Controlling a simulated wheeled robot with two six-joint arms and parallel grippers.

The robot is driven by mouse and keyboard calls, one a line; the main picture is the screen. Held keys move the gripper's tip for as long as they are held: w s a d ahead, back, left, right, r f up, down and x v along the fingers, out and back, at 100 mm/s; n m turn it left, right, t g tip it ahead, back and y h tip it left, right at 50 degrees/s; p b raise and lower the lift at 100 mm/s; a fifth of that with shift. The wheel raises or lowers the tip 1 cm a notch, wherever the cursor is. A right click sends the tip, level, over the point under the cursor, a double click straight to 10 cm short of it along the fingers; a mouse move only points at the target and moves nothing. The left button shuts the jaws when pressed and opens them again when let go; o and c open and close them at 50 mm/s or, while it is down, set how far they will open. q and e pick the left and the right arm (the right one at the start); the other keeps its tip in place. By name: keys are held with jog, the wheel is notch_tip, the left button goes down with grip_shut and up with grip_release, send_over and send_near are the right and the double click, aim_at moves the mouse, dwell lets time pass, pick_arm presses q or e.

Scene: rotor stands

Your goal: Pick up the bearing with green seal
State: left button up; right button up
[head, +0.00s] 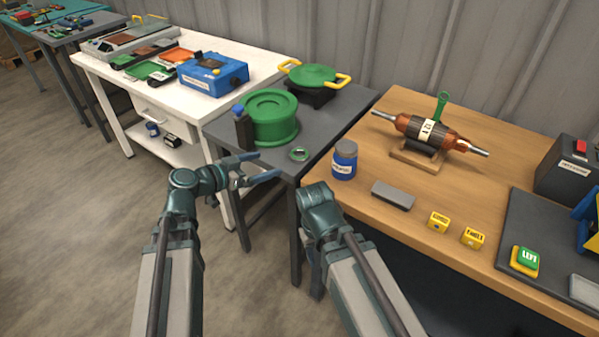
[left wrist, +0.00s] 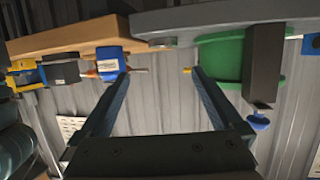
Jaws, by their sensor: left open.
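The bearing with green seal (head: 299,154) is a small ring lying flat near the front right corner of the grey table (head: 335,126). My left gripper (head: 268,167) is open and empty, in front of the grey table's near edge, left of the bearing and apart from it.
A green drum (head: 269,118) stands behind and left of the bearing, with a dark upright block (head: 243,130) beside it. A blue jar (head: 344,160) stands on the wooden table (head: 400,215) to the right.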

pick_arm(q)
jog(key=b, duration=0.3)
send_near(303, 152)
jog(key=shift+w+d, duration=0.35)
jog(key=shift+d, duration=0.5)
jog(key=shift+f, duration=0.1)
jog(key=x, duration=0.1)
jog(key=b+x, duration=0.1)
jog(key=x, duration=0.3)
jog(key=shift+w+a+f+b, duration=0.15)
jog(key=shift+w+f+b, duration=0.15)
jog(key=shift+b, duration=0.05)
jog(key=shift+s, duration=0.1)
jog(key=c, duration=1.5)
jog(key=shift+r, duration=0.15)
